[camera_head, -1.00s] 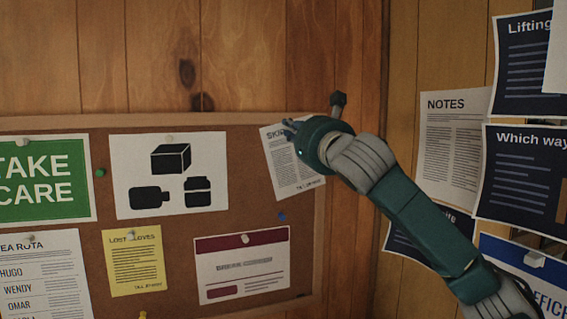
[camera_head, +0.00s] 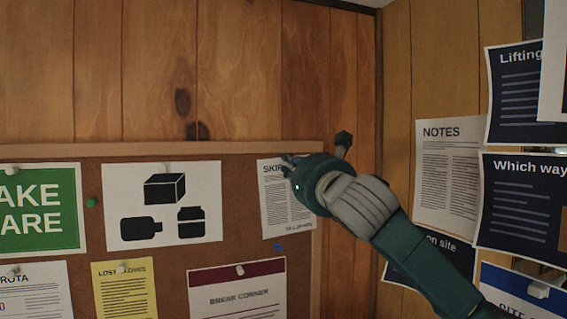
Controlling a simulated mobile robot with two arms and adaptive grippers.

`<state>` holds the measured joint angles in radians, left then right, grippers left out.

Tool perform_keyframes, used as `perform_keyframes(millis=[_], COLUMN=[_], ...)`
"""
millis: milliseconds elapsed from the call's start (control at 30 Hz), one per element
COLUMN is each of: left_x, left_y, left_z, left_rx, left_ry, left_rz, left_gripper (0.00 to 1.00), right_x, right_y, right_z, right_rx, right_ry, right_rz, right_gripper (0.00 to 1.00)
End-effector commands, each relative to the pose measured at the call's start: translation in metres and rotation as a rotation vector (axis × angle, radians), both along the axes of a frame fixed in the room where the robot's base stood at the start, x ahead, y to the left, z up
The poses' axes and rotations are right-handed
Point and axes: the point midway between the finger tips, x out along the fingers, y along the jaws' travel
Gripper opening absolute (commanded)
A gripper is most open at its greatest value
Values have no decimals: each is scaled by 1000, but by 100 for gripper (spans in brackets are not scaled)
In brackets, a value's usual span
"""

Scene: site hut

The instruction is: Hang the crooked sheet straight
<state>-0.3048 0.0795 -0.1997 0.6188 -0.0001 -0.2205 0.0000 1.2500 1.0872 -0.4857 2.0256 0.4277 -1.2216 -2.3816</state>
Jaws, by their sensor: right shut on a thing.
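The white sheet headed "SKIP" (camera_head: 283,210) is near the top right corner of the cork board (camera_head: 240,252). It now hangs almost upright, its left edge leaning only slightly. My right gripper (camera_head: 287,161) is shut on the sheet at its top edge, and the fingertips are small and dark there. The gripper body covers the sheet's upper right part and the end of its heading. I cannot see a pin on this sheet. My left gripper is not in view.
A picture sheet (camera_head: 210,170) hangs close left of the SKIP sheet, and the "BREAK CORNER" sheet (camera_head: 237,293) hangs below. A blue pin (camera_head: 278,247) sits just under the sheet. The side wall holds a "NOTES" sheet (camera_head: 447,180) and dark posters (camera_head: 530,205).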

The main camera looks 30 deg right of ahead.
Motion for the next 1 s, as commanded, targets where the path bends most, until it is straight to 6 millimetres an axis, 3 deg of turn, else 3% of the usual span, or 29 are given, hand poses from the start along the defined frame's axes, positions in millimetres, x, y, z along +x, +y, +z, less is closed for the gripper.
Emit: perform_keyframes(millis=[133,267,433,700,1000], left_x=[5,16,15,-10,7], left_y=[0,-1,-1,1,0], left_z=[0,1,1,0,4], left_rx=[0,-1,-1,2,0], left_ry=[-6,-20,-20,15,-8], left_rz=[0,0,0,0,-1], left_gripper=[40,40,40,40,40], right_x=[-7,-1,15,42,70], right_y=[0,-2,-6,-12,-19], right_z=[-9,-9,-9,-9,-8], right_rx=[68,75,73,73,72], right_ry=[-9,-10,-9,-8,-10], right_rz=[-8,-10,-10,-9,-10], right_gripper=[0,0,0,0,0])
